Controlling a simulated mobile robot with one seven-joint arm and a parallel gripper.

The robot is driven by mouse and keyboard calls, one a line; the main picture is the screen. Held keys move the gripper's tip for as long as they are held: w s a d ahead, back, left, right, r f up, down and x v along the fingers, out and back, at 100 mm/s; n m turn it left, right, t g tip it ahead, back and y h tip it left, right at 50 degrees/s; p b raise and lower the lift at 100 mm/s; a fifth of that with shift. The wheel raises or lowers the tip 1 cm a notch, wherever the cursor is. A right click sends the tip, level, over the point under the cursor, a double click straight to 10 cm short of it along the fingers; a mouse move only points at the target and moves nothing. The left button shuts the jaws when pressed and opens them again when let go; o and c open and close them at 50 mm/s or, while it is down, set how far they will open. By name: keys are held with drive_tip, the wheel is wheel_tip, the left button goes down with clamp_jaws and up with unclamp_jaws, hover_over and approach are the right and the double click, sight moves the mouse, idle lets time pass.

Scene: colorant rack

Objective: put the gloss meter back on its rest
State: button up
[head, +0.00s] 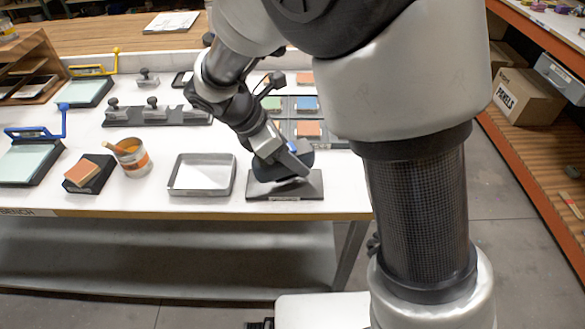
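A dark blue-black block, which I take to be the gloss meter (265,175), is at the front right of the bench, partly hidden behind my gripper. Its visible lower part is over a flat dark grey plate, which looks like the rest (285,193). I cannot tell whether the block touches the plate or is slightly above it. My gripper (291,163) reaches down at a slant onto the block, with one pale finger across its near side. The other finger is hidden, so its grip is unclear.
A white-bottomed metal tray (203,175) stands just left of the plate. Further left are an orange-banded can (132,158) and a sponge-like block on a dark base (86,174). Colour panels (307,129) lie behind my gripper. The bench's front edge (270,215) is close.

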drive_tip(key=shift+f, duration=1.65)
drive_tip(key=shift+b, duration=0.3)
drive_tip(key=shift+f, duration=0.15)
drive_tip(key=o, duration=1.5)
